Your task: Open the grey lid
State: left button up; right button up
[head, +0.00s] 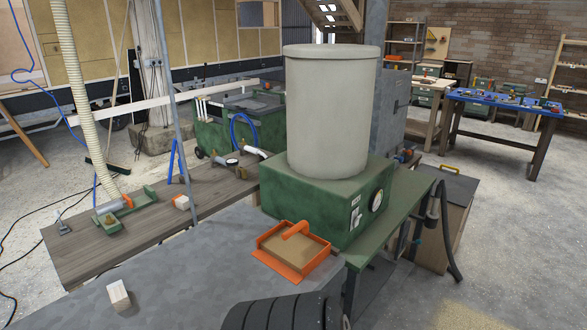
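The lid looks closed. The near left part of the box is partly hidden by the green bench and a dark pipe. Neither of my grippers shows in the head view.
A green machine (320,215) with a tall grey cylinder (332,115) stands in the middle. An orange tray (292,250) is at its front. A green bench (405,205) and dark hose (449,240) stand before the box. Open floor (515,240) lies to the right.

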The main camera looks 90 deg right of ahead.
aim_at(460, 189)
jog(key=i+z, duration=0.1)
jog(key=z, duration=0.25)
jog(key=i+z, duration=0.1)
jog(key=z, duration=0.2)
jog(key=i+j+z, duration=0.1)
jog(key=z, duration=0.25)
